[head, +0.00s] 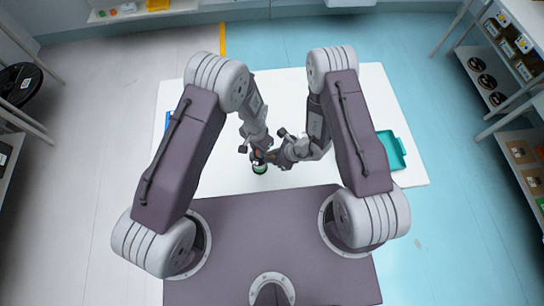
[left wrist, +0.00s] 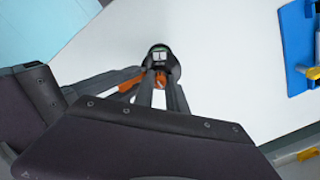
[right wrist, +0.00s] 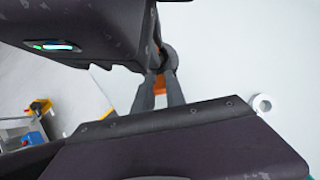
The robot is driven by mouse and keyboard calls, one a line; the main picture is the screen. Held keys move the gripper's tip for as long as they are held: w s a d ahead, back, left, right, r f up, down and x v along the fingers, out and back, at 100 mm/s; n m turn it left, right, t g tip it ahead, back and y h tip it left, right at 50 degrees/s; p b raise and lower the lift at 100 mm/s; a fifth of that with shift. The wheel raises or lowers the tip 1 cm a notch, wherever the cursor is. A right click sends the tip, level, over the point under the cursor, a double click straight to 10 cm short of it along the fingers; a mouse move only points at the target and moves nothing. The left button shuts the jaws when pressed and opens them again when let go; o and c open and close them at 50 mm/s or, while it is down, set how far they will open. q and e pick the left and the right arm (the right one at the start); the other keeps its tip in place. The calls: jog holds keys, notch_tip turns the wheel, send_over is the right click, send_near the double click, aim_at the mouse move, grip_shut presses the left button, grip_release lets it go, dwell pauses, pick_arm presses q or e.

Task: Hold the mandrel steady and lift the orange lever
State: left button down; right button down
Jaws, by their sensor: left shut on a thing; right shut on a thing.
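The rewind station (head: 260,169) is a small dark round unit with a green-edged top, standing on the white table near its front middle. It also shows in the left wrist view (left wrist: 160,58). My left gripper (left wrist: 161,84) is shut at its near side, where an orange part shows between the fingers; the mandrel is mostly hidden there. The orange lever (left wrist: 130,85) sticks out beside it. My right gripper (right wrist: 158,78) comes in from the side and is shut on the lever, with orange showing between its fingers. The two grippers are very close together.
A teal tray (head: 400,151) lies at the table's right and a blue item (left wrist: 296,50) at its left. A white ring (right wrist: 262,104) lies on the table. Shelves stand well apart on both sides. The table's back is clear.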

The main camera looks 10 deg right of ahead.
dwell(0.5)
jog(key=c, duration=1.4)
grip_release()
jog(key=shift+o, duration=0.2)
